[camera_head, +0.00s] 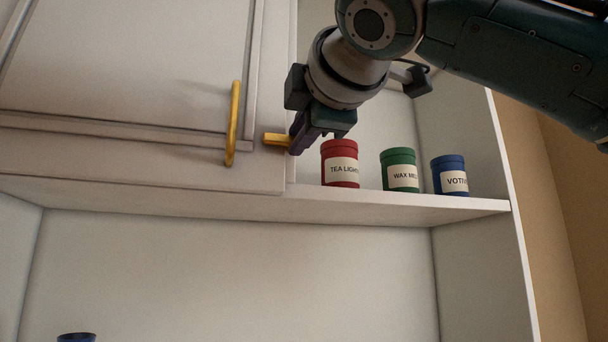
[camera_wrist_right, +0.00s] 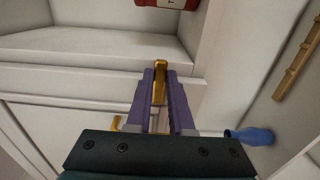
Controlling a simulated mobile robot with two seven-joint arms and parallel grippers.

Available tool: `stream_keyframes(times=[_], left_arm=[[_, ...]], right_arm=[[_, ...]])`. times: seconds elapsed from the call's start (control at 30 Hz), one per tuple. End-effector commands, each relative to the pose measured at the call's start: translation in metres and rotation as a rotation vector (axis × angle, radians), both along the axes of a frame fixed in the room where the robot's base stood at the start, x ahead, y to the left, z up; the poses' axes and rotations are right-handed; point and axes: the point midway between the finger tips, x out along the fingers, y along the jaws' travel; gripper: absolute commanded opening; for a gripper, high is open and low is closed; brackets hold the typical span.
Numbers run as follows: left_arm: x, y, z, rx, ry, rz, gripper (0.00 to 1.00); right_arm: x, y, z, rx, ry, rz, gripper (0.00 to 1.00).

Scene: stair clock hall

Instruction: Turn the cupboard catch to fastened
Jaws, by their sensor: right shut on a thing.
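The cupboard door (camera_head: 130,70) is white and looks closed, with a yellow upright handle (camera_head: 233,123) near its right edge. The brass-yellow catch (camera_head: 277,139) sits just right of the handle and lies about level. My right gripper (camera_head: 296,138) is at the catch, its purple fingers covering the catch's right part. In the right wrist view the catch (camera_wrist_right: 160,84) shows between the two fingers (camera_wrist_right: 160,102), which are shut on it. My left gripper is in neither view.
Red (camera_head: 340,163), green (camera_head: 399,170) and blue (camera_head: 449,175) labelled jars stand on the open shelf (camera_head: 400,202) right of the door. The red one is close to my right gripper. A dark blue object (camera_head: 76,338) shows at the bottom left. The niche below the shelf looks mostly clear.

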Motion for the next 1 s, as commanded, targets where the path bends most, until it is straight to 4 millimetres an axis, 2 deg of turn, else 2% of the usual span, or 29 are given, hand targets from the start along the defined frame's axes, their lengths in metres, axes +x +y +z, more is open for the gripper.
stream_keyframes(times=[0.4,0.43,0.67,1.0], left_arm=[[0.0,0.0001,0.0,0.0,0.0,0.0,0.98],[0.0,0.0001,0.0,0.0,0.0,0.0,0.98],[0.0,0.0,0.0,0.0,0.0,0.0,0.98],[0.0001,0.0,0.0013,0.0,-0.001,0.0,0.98]], right_arm=[[0.0011,-0.001,-0.0009,-0.008,-0.001,-0.004,0.0],[0.001,-0.0009,-0.0009,-0.008,-0.001,-0.003,0.23],[0.0005,-0.0005,-0.0005,-0.007,-0.001,-0.002,0.49],[0.0015,-0.001,0.0003,-0.005,-0.002,0.0,0.5]])
